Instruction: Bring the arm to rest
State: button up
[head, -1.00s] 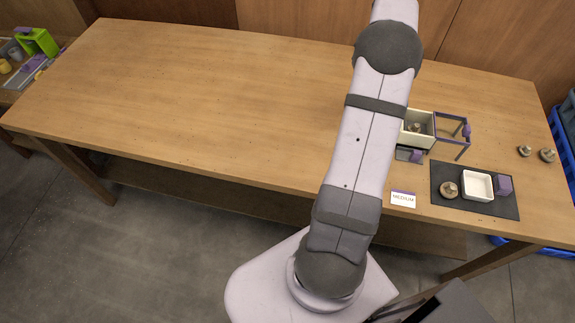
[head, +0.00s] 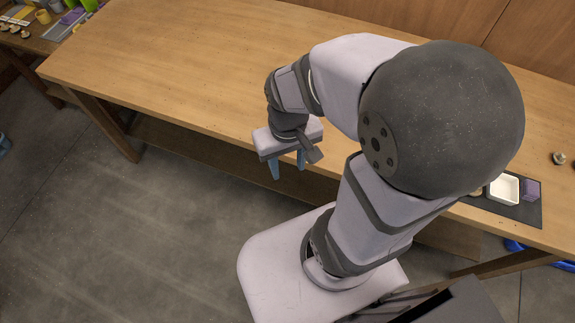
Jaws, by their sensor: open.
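My gripper (head: 288,170) is in the head view, left of my folded arm, over the front edge of the wooden table (head: 190,60). It points downward with its two blue fingers spread apart. The gripper is open, with nothing between the fingers. My elbow is bent high and close to the camera, and it covers much of the table's right part.
A dark mat (head: 520,212) with a white tray (head: 503,188) and a purple block (head: 532,190) lies at the right. A mushroom (head: 559,158) sits at the far right. The table's left and middle are clear. Several small items stand on a side table at the upper left.

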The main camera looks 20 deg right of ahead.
jog(key=shift+s+a+f, duration=0.1)
jog(key=shift+s+a, duration=0.1)
jog(key=shift+s, duration=0.1)
jog(key=shift+r+p, duration=0.9)
